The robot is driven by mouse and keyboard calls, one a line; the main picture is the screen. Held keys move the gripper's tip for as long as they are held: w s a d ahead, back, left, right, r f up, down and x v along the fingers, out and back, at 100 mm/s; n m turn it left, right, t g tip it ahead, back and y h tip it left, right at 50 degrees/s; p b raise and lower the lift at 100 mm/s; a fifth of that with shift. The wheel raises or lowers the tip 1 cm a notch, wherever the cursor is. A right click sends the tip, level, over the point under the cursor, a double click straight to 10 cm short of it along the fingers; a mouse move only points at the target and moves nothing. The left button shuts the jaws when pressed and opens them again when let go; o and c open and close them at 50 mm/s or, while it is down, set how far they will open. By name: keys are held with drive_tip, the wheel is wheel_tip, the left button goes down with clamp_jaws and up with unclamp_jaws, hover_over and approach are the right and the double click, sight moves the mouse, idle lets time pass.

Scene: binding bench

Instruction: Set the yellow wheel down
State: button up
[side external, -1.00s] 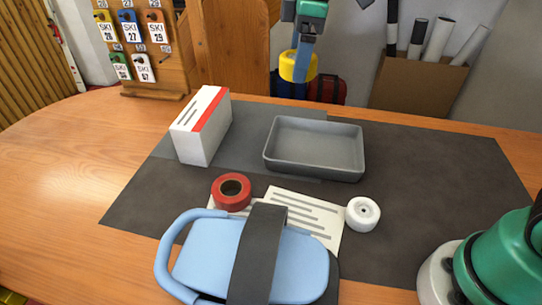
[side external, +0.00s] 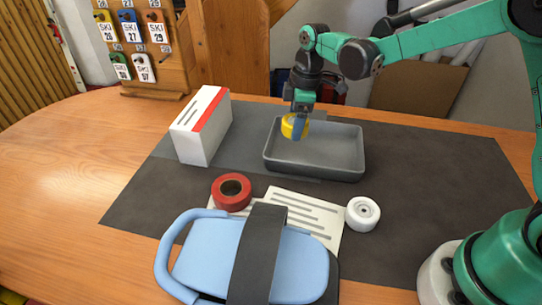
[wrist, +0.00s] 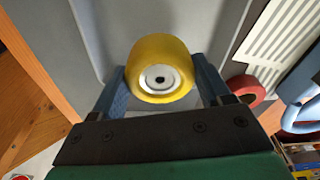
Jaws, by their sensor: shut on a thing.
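The yellow wheel (side external: 290,127) has a pale hub with a dark centre hole, which shows in the wrist view (wrist: 160,78). My gripper (side external: 298,125) is shut on it, with one blue finger on each side of the wheel in the wrist view. In the side view the wheel is over the left part of the grey tray (side external: 345,172), and it appears to be above the tray floor. I cannot tell the exact gap. The tray's inside looks empty.
A white box with a red stripe (side external: 200,128) stands left of the tray. In front lie a red tape roll (side external: 231,190), a white wheel (side external: 362,213), a printed sheet (side external: 310,215) and a light-blue case with a dark strap (side external: 210,255). The dark mat's right side is clear.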

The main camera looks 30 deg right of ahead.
sight(294, 150)
drive_tip(key=shift+f, duration=2.35)
drive_tip(key=shift+f, duration=0.1)
drive_tip(key=o, duration=1.2)
drive_tip(key=shift+o, duration=0.2)
drive_tip(key=r, duration=0.8)
drive_tip(key=d+r, duration=0.1)
drive_tip(key=r, duration=0.3)
drive_tip(key=shift+s+d, duration=0.1)
drive_tip(key=shift+s, duration=0.3)
drive_tip(key=s+d+m+t+h, duration=0.1)
drive_tip(key=s+m+t, duration=0.5)
drive_tip(key=s+m, duration=0.5)
drive_tip(key=shift+s+r+m, duration=0.3)
drive_tip(key=shift+s+r, duration=0.1)
drive_tip(key=shift+s, duration=0.55)
